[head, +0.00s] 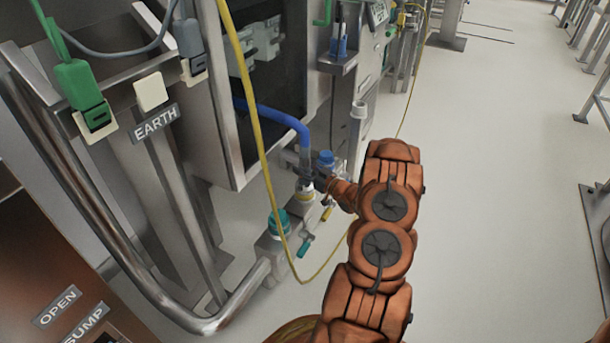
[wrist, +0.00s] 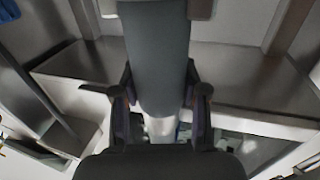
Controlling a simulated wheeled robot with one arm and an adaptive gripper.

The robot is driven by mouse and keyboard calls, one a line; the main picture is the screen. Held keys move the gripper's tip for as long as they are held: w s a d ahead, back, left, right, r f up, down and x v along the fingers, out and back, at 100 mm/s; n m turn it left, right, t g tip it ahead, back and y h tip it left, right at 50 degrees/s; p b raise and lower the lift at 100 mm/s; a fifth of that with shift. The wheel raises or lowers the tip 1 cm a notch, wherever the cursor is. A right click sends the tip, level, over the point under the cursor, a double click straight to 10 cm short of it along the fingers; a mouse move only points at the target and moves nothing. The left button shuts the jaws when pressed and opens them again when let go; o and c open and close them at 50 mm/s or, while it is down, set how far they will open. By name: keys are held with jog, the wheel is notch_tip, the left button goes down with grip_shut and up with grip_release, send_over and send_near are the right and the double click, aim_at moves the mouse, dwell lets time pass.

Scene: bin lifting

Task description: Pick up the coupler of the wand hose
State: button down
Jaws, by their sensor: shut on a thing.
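The blue wand hose (head: 285,117) runs right and bends down in the head view. Its lower end meets a grey coupler (head: 305,160) above the pipe fittings. My gripper (head: 310,180) is at this coupler, partly hidden by my wrist. In the wrist view, my gripper (wrist: 160,95) has one dark finger on each side of a thick grey cylinder, which looks like the coupler (wrist: 156,50). The fingers are shut on it. A pale metal end shows below the cylinder. I cannot tell whether the coupler touches the fitting beneath it.
A pipe with a teal valve (head: 279,222) stands just below. A yellow cable (head: 258,135) hangs in front of the cabinet and loops low near my arm. A steel frame with an EARTH label (head: 157,122) is at left. Open floor (head: 490,150) lies to the right.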

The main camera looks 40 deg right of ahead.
aim_at(304, 155)
notch_tip(304, 155, up, 10)
jog(key=p, duration=0.3)
jog(key=shift+p, duration=0.35)
jog(key=shift+s, duration=0.1)
